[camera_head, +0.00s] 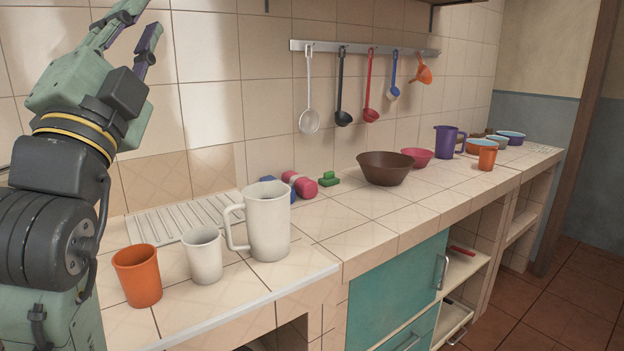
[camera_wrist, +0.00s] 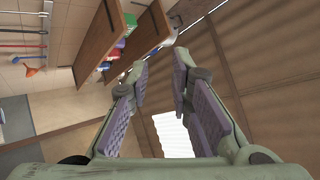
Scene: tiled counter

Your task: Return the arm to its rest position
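My gripper (camera_head: 146,36) is at the upper left of the head view, raised high above the counter and pointing up. Its two fingers stand apart with nothing between them. In the wrist view my gripper (camera_wrist: 160,95) shows two purple-padded fingers spread open and empty. My arm is folded upward along the left edge of the head view and hides part of the wall and counter there.
On the tiled counter (camera_head: 330,228) stand an orange cup (camera_head: 137,275), a white cup (camera_head: 203,255), a white pitcher (camera_head: 268,222) and a brown bowl (camera_head: 385,168). Utensils hang from a wall rail (camera_head: 365,47). Wooden shelves (camera_wrist: 110,40) show in the wrist view.

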